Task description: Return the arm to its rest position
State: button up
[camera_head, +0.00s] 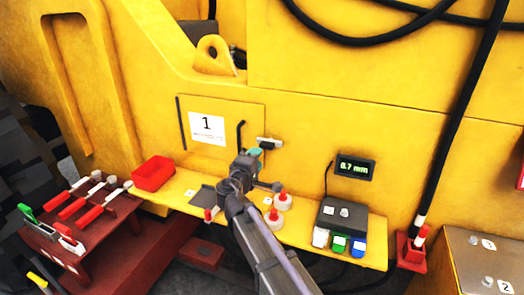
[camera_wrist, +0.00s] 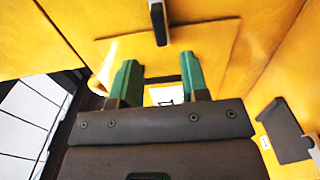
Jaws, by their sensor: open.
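My gripper (camera_head: 255,155) is in front of the yellow machine wall, near the right edge of the panel marked 1 (camera_head: 206,128). The arm reaches up to it from the bottom of the head view. In the wrist view, the two green fingers of my gripper (camera_wrist: 160,82) stand apart with nothing between them. Behind them are the yellow panel, part of a white label (camera_wrist: 165,95) and a dark handle (camera_wrist: 158,22). I cannot tell how far the fingertips are from the panel.
A yellow ledge (camera_head: 180,188) below holds a red tray (camera_head: 153,173), red-topped containers (camera_head: 283,201), a dark box (camera_head: 341,213) and small coloured containers (camera_head: 339,243). A display (camera_head: 355,166) reads 0.7 mm. A hose hangs right.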

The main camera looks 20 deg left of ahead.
jog(key=shift+s, duration=1.05)
